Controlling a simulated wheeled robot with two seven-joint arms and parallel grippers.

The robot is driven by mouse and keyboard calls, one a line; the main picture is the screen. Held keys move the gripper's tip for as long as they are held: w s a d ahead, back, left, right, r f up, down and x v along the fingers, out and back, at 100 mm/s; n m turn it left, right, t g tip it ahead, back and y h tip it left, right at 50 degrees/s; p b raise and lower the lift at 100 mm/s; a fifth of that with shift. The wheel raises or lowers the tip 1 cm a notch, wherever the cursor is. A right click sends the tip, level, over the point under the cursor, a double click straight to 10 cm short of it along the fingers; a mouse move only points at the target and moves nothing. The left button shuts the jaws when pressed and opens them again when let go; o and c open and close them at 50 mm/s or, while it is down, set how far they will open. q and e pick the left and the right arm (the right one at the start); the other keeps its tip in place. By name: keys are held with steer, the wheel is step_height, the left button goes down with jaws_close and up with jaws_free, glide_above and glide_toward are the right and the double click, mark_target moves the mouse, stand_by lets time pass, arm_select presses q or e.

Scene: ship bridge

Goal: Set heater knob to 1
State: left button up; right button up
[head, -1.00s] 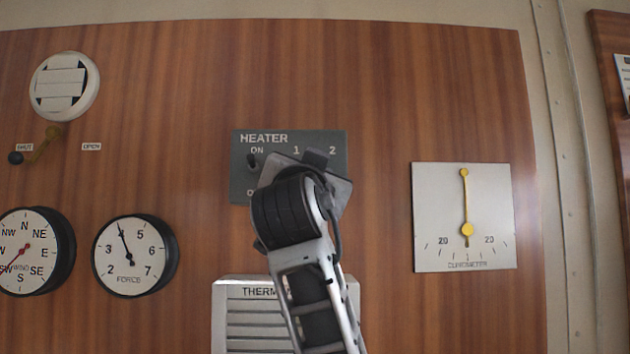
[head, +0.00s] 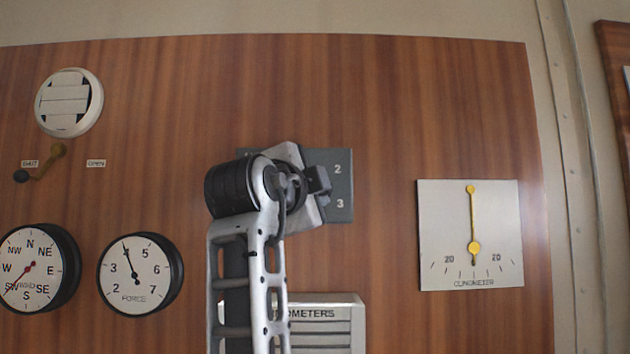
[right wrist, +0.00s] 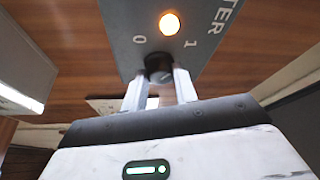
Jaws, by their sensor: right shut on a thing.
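The grey heater panel (head: 344,184) is on the wood wall in the head view, with the marks 2 and 3 showing at its right edge. My right wrist and arm cover its left part, the knob and my fingertips there. In the right wrist view, my right gripper (right wrist: 158,82) is shut on the dark round heater knob (right wrist: 158,64), one finger on each side. The panel also shows there (right wrist: 118,22), with a 0 and a 1 above the knob and a glowing orange lamp (right wrist: 169,24). The knob's pointer direction is not clear. My left gripper is not in view.
A thermometers board (head: 325,315) is below the panel, partly behind my arm. A clinometer (head: 497,225) is to the right. A force dial (head: 140,273), a wind dial (head: 30,267) and a lever (head: 40,165) are to the left. Bare wood lies between them.

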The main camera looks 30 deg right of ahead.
steer(key=shift+r+m+g+p, duration=0.1)
steer(key=shift+m+g+p, duration=0.2)
steer(key=shift+m, duration=0.4)
steer(key=o, duration=1)
steer(key=shift+c, duration=0.2)
